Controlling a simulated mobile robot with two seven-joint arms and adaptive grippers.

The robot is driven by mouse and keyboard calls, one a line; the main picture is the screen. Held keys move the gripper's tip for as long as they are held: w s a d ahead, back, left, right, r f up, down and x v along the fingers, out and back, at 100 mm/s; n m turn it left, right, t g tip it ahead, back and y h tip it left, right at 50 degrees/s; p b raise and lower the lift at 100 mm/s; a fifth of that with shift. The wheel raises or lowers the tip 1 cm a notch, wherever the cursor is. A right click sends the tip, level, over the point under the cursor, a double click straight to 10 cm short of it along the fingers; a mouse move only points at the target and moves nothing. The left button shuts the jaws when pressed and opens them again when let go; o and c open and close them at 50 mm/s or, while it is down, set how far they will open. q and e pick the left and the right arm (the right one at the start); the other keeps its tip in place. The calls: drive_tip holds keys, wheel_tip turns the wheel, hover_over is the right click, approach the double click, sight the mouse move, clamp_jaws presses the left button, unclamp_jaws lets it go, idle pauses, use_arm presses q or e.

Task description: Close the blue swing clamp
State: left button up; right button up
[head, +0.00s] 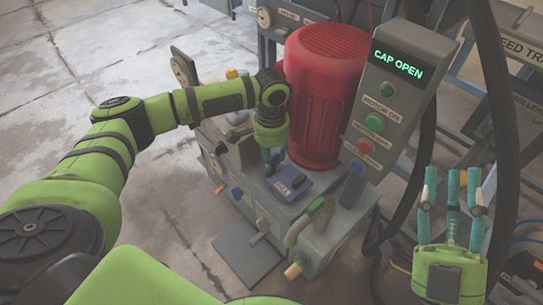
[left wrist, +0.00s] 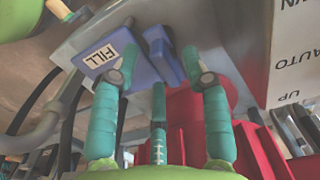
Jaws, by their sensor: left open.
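A blue lid marked FILL (head: 289,184) sits on the grey machine top in front of the red motor; it also shows in the left wrist view (left wrist: 112,54). A second blue piece, which looks like the swing clamp (left wrist: 163,54), stands beside the lid in the left wrist view. My left gripper (head: 271,158) points down just behind the lid in the head view. Its teal fingers (left wrist: 160,85) are apart and empty, with the blue parts just beyond the tips. I cannot tell whether a finger touches the clamp. My right gripper (head: 453,180) is open and empty, fingers upward.
The red motor (head: 325,95) stands right behind my left gripper. The control panel (head: 387,110) to its right reads CAP OPEN. A green-ended handle (head: 312,215) is at the machine's front. Black hoses hang near my right gripper. The floor at left is clear.

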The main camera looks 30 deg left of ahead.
use_arm(q)
drive_tip(key=shift+f, duration=0.1)
clamp_jaws()
